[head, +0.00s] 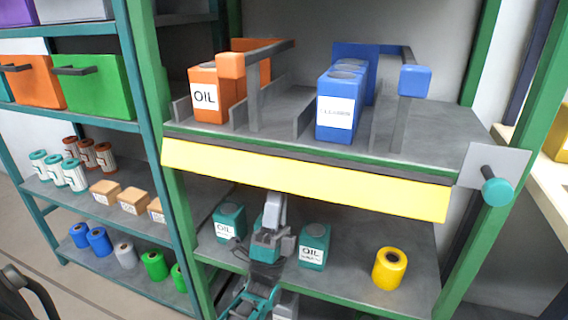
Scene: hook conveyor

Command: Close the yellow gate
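The yellow gate (310,183) shows as a long yellow panel along the front edge of the upper grey shelf. It slopes down to the right, and its whole face is visible. My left gripper (274,210) comes up from the bottom middle and is just below the panel, in front of the lower shelf. Its grey tip is close under the panel's lower edge; I cannot tell whether it touches. I see nothing held in it, and the finger gap is not clear. My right gripper is not in view.
Orange (208,95) and blue (338,110) oil cans stand behind bars on the upper shelf (440,140). Teal cans (314,245) flank my gripper below, with a yellow roll (389,267) to the right. A teal knob (497,191) juts from the right post.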

